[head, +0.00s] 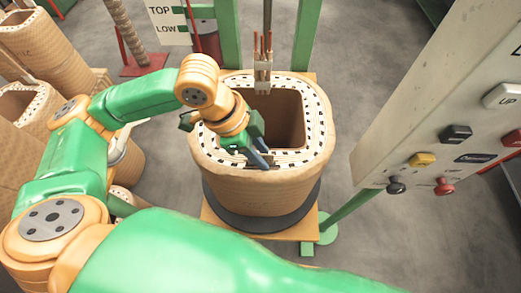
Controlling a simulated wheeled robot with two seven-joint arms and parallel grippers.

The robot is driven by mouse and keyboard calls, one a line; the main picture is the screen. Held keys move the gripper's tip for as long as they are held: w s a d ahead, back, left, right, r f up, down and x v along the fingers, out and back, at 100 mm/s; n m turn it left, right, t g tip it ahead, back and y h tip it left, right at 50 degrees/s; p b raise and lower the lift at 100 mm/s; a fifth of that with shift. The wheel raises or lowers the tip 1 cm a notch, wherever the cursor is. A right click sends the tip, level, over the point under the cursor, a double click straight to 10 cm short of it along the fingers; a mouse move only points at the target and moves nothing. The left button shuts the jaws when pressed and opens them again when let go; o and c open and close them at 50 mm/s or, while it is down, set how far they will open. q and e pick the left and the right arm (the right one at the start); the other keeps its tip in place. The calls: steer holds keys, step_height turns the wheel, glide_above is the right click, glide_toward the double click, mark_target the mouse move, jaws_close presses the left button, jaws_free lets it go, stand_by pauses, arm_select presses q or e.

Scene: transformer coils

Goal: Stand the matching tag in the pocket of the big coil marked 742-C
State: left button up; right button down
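A big coil (262,190) wrapped in tan paper stands at the middle of the head view, with a white top rim marked in black around an open hollow. No 742-C marking is legible on it. My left gripper (262,154) points down over the left front part of this rim, its tips at or just above the rim. A small blue-grey piece shows at the tips; I cannot tell if it is a fingertip or something held. No tag or pocket can be made out. My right gripper is not in view.
Copper leads in a pale clamp (263,75) rise at the coil's back rim. Green posts stand behind. A control panel (450,120) with buttons and knobs is on the right. Other paper-wrapped coils (45,50) stand at left. A TOP/LOW sign (168,20) is behind. Grey floor shows right of the coil.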

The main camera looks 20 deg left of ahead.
arm_select(q)
steer(key=v, duration=0.7)
stand_by(0.6)
